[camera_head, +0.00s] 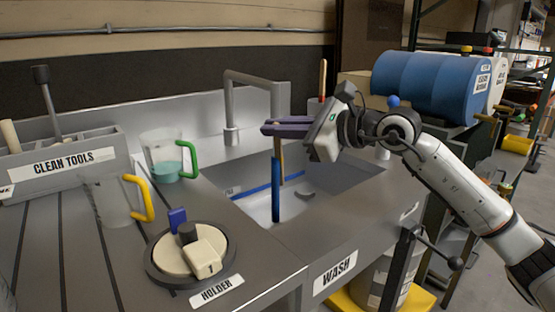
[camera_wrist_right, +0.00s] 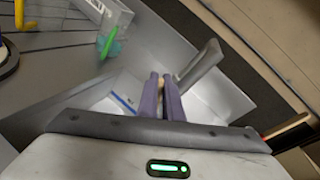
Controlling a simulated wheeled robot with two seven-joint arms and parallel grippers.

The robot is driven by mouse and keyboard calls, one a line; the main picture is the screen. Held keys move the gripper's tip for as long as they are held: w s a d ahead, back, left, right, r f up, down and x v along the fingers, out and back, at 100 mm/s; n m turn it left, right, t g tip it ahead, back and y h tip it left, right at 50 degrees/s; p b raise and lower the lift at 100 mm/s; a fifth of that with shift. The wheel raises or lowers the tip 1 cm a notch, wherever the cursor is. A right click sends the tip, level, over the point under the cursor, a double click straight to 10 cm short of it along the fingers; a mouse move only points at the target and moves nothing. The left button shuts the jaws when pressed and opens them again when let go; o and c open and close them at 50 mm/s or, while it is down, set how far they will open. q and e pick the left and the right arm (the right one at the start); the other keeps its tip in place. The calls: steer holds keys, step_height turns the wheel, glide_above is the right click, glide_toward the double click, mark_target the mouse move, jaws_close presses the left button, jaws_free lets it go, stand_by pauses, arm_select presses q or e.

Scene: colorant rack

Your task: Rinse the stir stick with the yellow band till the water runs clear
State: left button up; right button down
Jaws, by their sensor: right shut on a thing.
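My right gripper (camera_head: 264,130) is over the wash sink, its purple fingers shut on a stir stick. The stick hangs roughly upright, with a blue lower length (camera_head: 276,190) and a tan part showing just below the fingers. A tan bit also shows between the fingers (camera_wrist_right: 162,88) in the right wrist view. The grey tap (camera_head: 232,132) stands left of and behind the gripper; no running water is clear. The sink (camera_head: 258,208) has a blue line along its inside and a dark curved mark on its floor. My left gripper is out of view.
Left of the sink are a green-handled jug (camera_head: 160,150) with teal liquid, a yellow-handled jug (camera_head: 115,200), the round holder (camera_head: 160,275) and the clean tools rack (camera_head: 100,160). A red-handled stick (camera_head: 322,78) stands behind the gripper. A blue drum (camera_head: 425,85) lies at back right.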

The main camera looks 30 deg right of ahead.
arm_select(q)
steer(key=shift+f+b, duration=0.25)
steer(key=shift+b, duration=0.05)
arm_select(e)
steer(key=shift+s+d, duration=0.3)
steer(key=shift+d, duration=0.1)
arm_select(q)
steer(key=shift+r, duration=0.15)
arm_select(e)
steer(key=shift+a, duration=0.15)
